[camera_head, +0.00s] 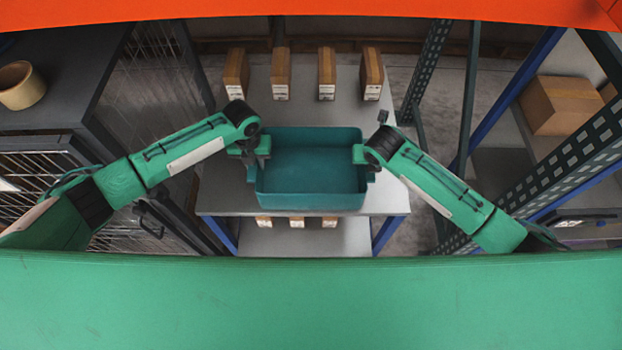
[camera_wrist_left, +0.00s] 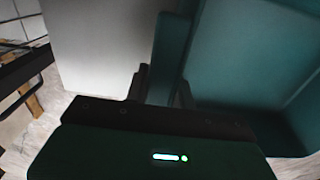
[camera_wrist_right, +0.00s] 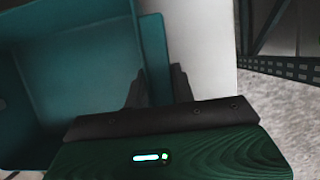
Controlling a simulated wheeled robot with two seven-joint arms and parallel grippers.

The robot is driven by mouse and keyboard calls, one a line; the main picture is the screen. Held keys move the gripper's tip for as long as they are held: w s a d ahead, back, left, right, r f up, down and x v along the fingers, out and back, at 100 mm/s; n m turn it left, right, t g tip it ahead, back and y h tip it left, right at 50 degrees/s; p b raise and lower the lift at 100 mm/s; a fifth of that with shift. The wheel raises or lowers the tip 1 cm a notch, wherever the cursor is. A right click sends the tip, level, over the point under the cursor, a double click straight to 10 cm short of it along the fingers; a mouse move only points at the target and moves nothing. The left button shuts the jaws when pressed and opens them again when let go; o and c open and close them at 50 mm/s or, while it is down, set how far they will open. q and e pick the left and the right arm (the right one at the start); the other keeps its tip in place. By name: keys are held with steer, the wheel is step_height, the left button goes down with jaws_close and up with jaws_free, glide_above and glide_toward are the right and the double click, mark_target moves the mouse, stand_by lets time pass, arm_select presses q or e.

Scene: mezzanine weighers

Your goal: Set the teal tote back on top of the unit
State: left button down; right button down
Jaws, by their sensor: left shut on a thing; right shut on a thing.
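The teal tote (camera_head: 312,198) is an open, empty-looking bin in the middle of the head view. It is over the front part of the unit's grey top shelf (camera_head: 385,198); whether it touches the shelf I cannot tell. My left gripper (camera_head: 256,150) is shut on the tote's left side. My right gripper (camera_head: 364,155) is shut on its right side. The left wrist view shows the tote (camera_wrist_left: 240,60) with its wall between the fingers (camera_wrist_left: 162,88). The right wrist view shows the tote (camera_wrist_right: 80,80) with its wall edge at the fingers (camera_wrist_right: 155,88).
Several brown boxes (camera_head: 327,75) stand in a row at the back of the shelf. More small boxes (camera_head: 297,222) show on a lower level. A dark cabinet (camera_head: 60,70) with a tan pot (camera_head: 20,86) is at left. A rack with a cardboard box (camera_head: 560,105) is at right.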

arm_select(q)
steer(key=c, duration=1.6)
jaws_free()
steer(key=shift+a+f, duration=0.1)
steer(key=shift+f, duration=0.2)
arm_select(e)
steer(key=c, duration=1.6)
jaws_free()
steer(key=shift+f, duration=0.3)
arm_select(q)
steer(key=o, duration=0.4)
steer(key=shift+r, duration=0.1)
arm_select(e)
steer(key=o, duration=0.4)
steer(key=shift+r, duration=0.1)
arm_select(q)
steer(key=shift+o, duration=0.2)
arm_select(e)
steer(key=shift+o, duration=0.2)
arm_select(q)
steer(key=shift+r, duration=0.15)
step_height(320, 180, up, 12)
steer(key=shift+f, duration=0.25)
steer(key=shift+r, duration=0.15)
arm_select(e)
steer(key=shift+s+r, duration=0.15)
steer(key=shift+r, duration=0.4)
steer(key=v, duration=1.1)
steer(key=shift+s+f, duration=0.1)
